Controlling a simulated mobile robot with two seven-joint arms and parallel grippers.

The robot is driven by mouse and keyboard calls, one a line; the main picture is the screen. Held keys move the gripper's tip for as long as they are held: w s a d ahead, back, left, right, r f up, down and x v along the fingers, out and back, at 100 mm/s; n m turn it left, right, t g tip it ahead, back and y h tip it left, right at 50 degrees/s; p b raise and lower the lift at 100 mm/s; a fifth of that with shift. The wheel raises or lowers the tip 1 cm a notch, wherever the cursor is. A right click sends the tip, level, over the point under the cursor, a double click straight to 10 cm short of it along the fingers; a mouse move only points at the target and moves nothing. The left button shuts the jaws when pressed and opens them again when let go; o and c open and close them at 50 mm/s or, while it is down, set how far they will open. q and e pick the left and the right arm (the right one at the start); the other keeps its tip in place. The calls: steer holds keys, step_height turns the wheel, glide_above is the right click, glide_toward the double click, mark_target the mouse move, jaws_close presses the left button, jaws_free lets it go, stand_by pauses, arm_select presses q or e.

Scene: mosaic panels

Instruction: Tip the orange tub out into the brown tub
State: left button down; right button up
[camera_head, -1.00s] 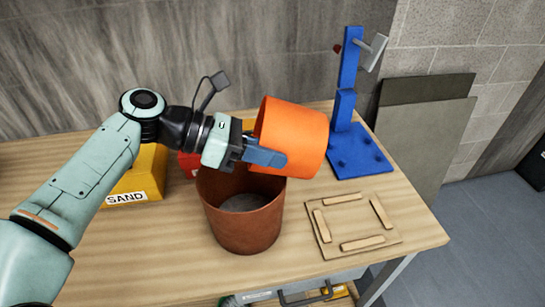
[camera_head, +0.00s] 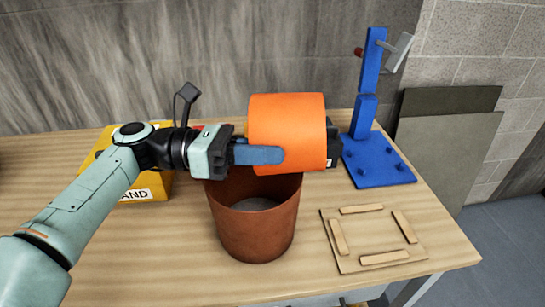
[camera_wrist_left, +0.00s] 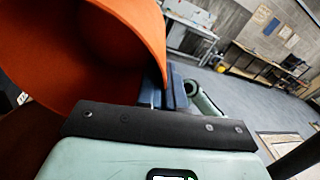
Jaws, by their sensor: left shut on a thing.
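The orange tub (camera_head: 290,120) is tilted onto its side above the back right part of the brown tub (camera_head: 250,235). My left gripper (camera_head: 262,156) is shut on the orange tub's wall, with a blue finger against its outside. The orange tub's mouth is hidden in the head view. The left wrist view shows its curved rim and shaded inside (camera_wrist_left: 90,50); I cannot tell whether anything is in it. The brown tub stands upright on the table, with grey material (camera_head: 255,203) low inside. My right gripper is not in view.
A yellow box marked SAND (camera_head: 150,188) stands left of the brown tub. A blue stand (camera_head: 378,160) is at the right back. A flat board with wooden strips (camera_head: 372,238) lies at the right front. A dark object (camera_head: 334,148) shows partly behind the orange tub.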

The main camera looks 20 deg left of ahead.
arm_select(q)
steer(key=shift+s+a+f+t+h+b, duration=0.2)
steer(key=shift+a+f+t+h+b, duration=0.1)
steer(key=shift+a+h+b, duration=0.45)
steer(key=shift+s+a+r+h+b, duration=0.15)
steer(key=shift+a+r+h+b, duration=0.1)
steer(key=shift+h+b, duration=0.25)
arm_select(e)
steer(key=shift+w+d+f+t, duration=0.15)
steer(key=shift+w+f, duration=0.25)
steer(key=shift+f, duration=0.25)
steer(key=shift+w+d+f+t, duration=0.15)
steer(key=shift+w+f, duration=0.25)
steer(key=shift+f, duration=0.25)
arm_select(q)
steer(key=shift+t, duration=0.3)
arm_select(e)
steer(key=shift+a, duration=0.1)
